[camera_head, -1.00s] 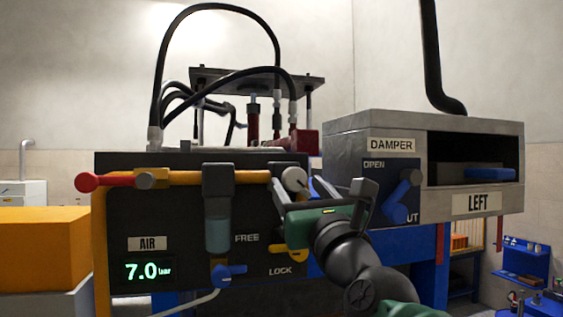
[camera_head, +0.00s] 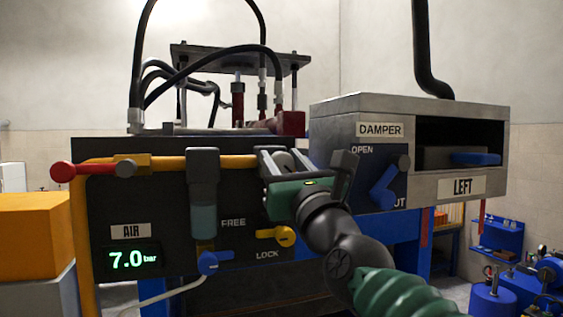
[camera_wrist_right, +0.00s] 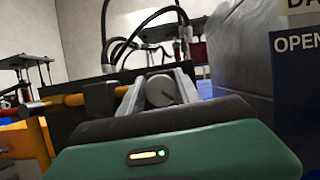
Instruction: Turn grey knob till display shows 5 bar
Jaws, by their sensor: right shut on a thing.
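The grey knob (camera_head: 286,161) sits at the right end of the yellow pipe on the dark press panel. It also shows in the right wrist view (camera_wrist_right: 160,91), between the two fingers. My right gripper (camera_head: 283,160) is shut on the knob, with one finger on each side; it shows in the wrist view too (camera_wrist_right: 159,88). The fingers and the green gripper body hide part of the knob. The display (camera_head: 133,260) under the AIR label reads 7.0 bar. My left gripper is not in view.
A yellow lock lever (camera_head: 275,235) is just below my right gripper, and a blue valve handle (camera_head: 213,262) is lower left. The damper box (camera_head: 335,115) with its blue handle (camera_head: 385,188) stands close on the right. A red-ended lever (camera_head: 63,172) is far left.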

